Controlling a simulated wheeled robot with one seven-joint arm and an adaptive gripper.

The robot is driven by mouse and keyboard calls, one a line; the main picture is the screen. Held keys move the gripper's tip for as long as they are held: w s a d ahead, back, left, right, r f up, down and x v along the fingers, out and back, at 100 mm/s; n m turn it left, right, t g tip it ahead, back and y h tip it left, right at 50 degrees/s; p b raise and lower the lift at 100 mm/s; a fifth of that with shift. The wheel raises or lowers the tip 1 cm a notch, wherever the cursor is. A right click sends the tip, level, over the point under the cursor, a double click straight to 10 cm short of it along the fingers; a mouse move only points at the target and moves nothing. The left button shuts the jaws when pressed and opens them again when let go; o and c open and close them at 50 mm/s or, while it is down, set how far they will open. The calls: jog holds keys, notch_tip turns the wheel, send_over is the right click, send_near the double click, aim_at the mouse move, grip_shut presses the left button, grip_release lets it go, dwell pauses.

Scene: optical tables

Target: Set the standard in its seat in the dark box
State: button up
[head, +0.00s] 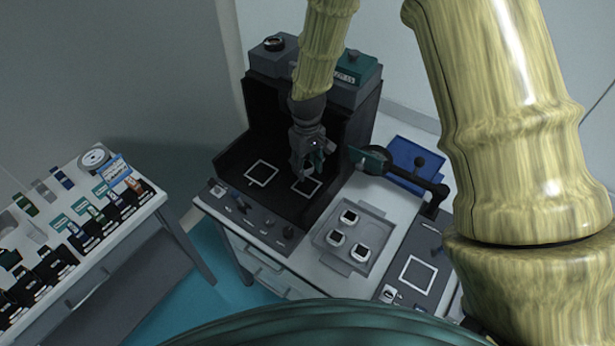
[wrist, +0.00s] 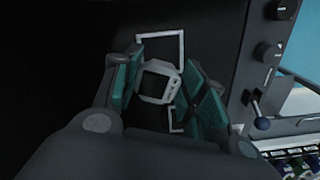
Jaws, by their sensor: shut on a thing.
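The dark box (head: 232,160) stands open at the front on the table, with two white square outlines on its floor. My gripper (head: 312,172) is inside it, above the right outline (head: 306,186). In the wrist view my gripper (wrist: 160,84) is shut on the standard (wrist: 158,82), a small white-framed block with a dark face, held between the green finger pads. Part of a white outline (wrist: 181,50) shows beyond the standard, partly covered by it and the fingers. The gap between the standard and the floor cannot be told. In the head view the standard is mostly hidden by the fingers.
A black jointed arm with a disc (head: 370,160) and a blue case (head: 408,160) are to the right. Box walls are close around my gripper. A control panel with a lever (wrist: 260,122) lines the front edge.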

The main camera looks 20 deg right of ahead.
aim_at(308, 174)
jog(key=shift+s+f, duration=0.15)
jog(key=shift+f, duration=0.2)
jog(key=shift+s+d+f, duration=0.1)
jog(key=shift+s+f, duration=0.15)
jog(key=shift+s, duration=0.05)
jog(key=shift+s+p, duration=0.3)
jog(key=shift+s, duration=0.1)
jog(key=f, duration=0.1)
jog(key=w+f+p, duration=0.1)
jog(key=f, duration=0.1)
jog(key=shift+s+f, duration=0.25)
jog(key=shift+f, duration=0.4)
jog(key=shift+w+f, duration=0.15)
jog(key=shift+f, duration=0.2)
